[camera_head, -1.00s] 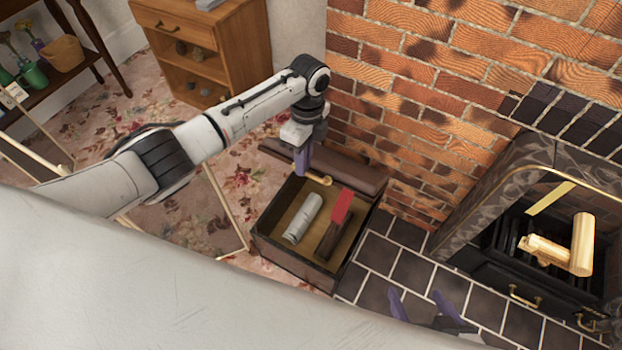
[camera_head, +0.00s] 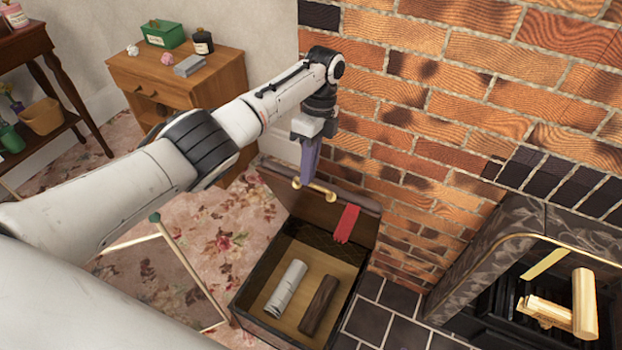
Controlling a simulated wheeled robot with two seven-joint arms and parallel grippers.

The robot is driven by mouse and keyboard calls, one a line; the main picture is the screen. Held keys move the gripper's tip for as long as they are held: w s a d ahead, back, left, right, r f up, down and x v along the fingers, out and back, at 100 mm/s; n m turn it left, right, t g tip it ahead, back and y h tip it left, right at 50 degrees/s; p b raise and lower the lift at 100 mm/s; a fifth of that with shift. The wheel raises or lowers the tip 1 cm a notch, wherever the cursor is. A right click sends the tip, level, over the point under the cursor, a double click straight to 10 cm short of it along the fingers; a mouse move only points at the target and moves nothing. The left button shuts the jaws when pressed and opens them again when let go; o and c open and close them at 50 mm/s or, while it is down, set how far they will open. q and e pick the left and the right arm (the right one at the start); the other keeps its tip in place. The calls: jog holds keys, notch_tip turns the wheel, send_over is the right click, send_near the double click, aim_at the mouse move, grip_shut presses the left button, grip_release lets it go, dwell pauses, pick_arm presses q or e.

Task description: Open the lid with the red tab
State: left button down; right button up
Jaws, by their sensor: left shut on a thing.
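The brown chest (camera_head: 252,318) stands open on the floor beside the brick wall. Its brown lid (camera_head: 285,197) is raised along the back side. The red tab (camera_head: 345,224) hangs from the lid's upper edge, towards its right end. A gold handle (camera_head: 318,190) sits on that edge, left of the tab. My left gripper (camera_head: 307,180) comes down from above, its purple fingers shut on the gold handle. A silver-white cylinder (camera_head: 287,288) and a dark brown log (camera_head: 319,304) lie inside the chest. My right gripper is out of view.
The brick wall (camera_head: 430,130) rises close behind the lid. A wooden cabinet (camera_head: 195,98) stands at the back left. Patterned carpet (camera_head: 240,215) lies left of the chest.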

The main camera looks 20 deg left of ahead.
pick_arm(q)
jog(key=shift+w+f+t, duration=0.3)
jog(key=shift+w+f, duration=0.45)
jog(key=shift+f, duration=0.15)
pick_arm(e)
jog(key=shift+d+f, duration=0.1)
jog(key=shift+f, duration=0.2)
pick_arm(q)
jog(key=c, duration=2.2)
grip_release()
jog(key=o, duration=0.4)
jog(key=shift+w+f, duration=0.35)
jog(key=shift+f, duration=0.05)
jog(key=shift+c, duration=0.2)
jog(key=shift+r, duration=0.3)
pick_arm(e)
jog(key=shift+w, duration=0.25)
pick_arm(q)
jog(key=shift+r, duration=0.2)
jog(key=v, duration=1)
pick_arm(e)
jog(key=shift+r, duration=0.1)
